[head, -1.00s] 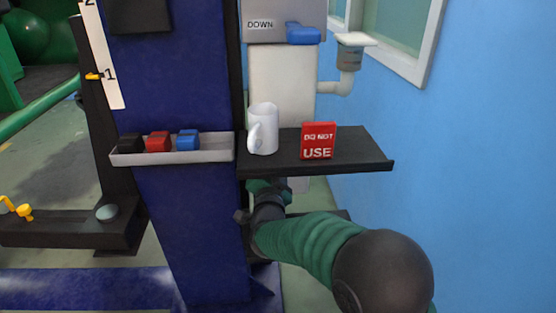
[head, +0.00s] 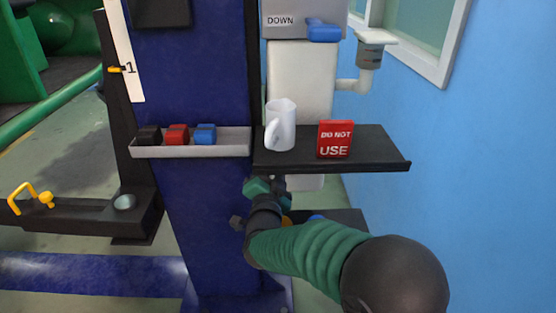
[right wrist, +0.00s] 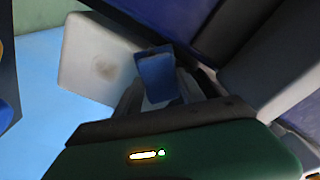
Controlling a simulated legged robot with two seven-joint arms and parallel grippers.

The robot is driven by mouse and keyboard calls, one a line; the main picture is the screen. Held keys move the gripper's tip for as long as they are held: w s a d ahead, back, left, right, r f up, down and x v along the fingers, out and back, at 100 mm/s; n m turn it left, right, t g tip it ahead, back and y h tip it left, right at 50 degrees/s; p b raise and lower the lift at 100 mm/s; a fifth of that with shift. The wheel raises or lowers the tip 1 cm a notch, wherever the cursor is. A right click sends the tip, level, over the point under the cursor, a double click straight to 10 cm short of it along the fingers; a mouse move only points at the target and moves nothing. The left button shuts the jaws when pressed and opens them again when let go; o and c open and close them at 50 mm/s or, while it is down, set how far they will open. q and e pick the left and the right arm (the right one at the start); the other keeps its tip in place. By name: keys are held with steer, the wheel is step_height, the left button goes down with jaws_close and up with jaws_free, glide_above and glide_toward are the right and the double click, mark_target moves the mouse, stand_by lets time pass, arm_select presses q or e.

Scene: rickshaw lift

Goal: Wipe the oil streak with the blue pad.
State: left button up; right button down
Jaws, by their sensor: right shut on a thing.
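My right gripper (right wrist: 159,95) is shut on the blue pad (right wrist: 156,70), which sticks out beyond its fingers in the right wrist view. A pale panel (right wrist: 78,72) lies beyond the pad and to its left, with a faint brownish smudge (right wrist: 105,68) on it. I cannot tell whether this smudge is the oil streak, or whether the pad touches the panel. In the head view my right arm reaches in below the black shelf; its fingers and the held pad cannot be made out there. My left gripper is not in view.
A white tank (head: 300,80) stands behind the shelf. A blue wall is at right.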

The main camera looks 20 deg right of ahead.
steer(key=shift+s+f, duration=0.1)
steer(key=shift+s, duration=1.15)
steer(key=v, duration=0.3)
steer(key=shift+d, duration=0.1)
